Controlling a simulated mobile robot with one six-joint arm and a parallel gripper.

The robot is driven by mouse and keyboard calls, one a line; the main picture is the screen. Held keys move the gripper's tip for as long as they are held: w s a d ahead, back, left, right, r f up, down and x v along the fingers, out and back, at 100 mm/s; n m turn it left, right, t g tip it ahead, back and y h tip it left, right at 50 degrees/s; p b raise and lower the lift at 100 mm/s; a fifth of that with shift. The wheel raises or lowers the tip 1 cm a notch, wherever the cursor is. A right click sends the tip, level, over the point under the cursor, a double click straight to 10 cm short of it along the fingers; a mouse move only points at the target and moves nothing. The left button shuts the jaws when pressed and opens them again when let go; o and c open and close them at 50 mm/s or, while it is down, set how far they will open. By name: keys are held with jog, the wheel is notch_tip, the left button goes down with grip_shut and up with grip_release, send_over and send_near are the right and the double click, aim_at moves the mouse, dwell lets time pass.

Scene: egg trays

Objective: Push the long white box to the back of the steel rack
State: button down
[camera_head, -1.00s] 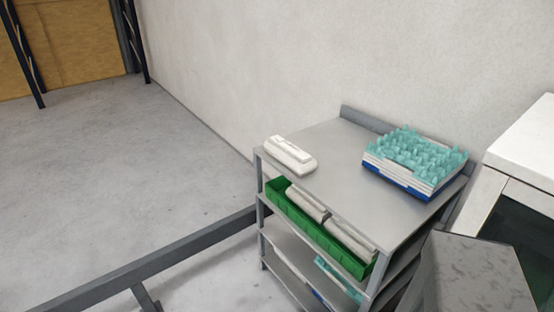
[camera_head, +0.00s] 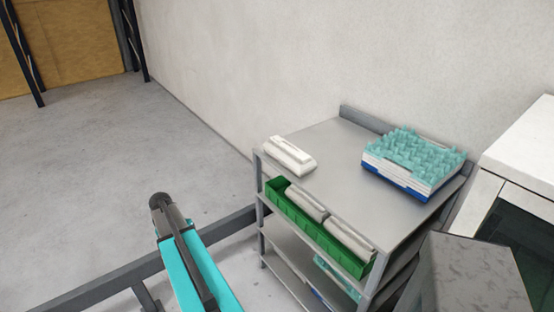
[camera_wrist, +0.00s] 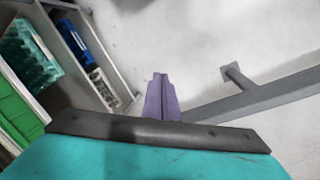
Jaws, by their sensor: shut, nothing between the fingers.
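The long white box (camera_head: 290,155) lies on the top shelf of the steel rack (camera_head: 318,139), by its left front edge. Open shelf surface lies behind it. My gripper (camera_wrist: 159,82) shows in the wrist view as narrow purple fingers, shut with nothing between them, over the floor. In that view the rack (camera_wrist: 118,82) stands to the left, apart from the fingers. The white box cannot be made out in the wrist view. In the head view my teal and black arm is in front of the rack, lower left, and the fingertips cannot be made out.
A stack of trays with teal egg inserts (camera_head: 413,150) stands at the top shelf's right. A green bin (camera_head: 292,209) with white boxes sits on the shelf below. A grey floor-level beam (camera_head: 112,279) runs left of the rack. A white cabinet (camera_head: 527,140) stands at right.

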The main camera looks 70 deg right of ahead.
aim_at(289, 154)
jog(key=s+d+r+m+h, duration=0.1)
jog(key=s+d+r+m, duration=0.2)
jog(key=d+r, duration=0.5)
jog(key=s+d+r+m, duration=0.2)
jog(key=d+r, duration=0.5)
jog(key=d, duration=0.4)
jog(key=s+d+r+m+h+p, duration=0.1)
jog(key=s+d+r+m, duration=0.4)
jog(key=s+d+r, duration=0.8)
notch_tip(289, 154, up, 4)
jog(key=shift+s+d+f+m, duration=0.1)
jog(key=shift+s+d+m, duration=0.05)
jog(key=shift+d+m, duration=0.25)
jog(key=p+x, duration=0.1)
jog(key=x, duration=0.2)
jog(key=d+p+x, duration=0.1)
jog(key=p+x, duration=0.1)
jog(key=x, duration=0.2)
jog(key=s+d+p+x, duration=0.1)
jog(key=p+x, duration=0.1)
jog(key=x, duration=0.1)
jog(key=shift+d, duration=0.2)
jog(key=shift+s+d+p, duration=0.35)
jog(key=shift+d, duration=0.15)
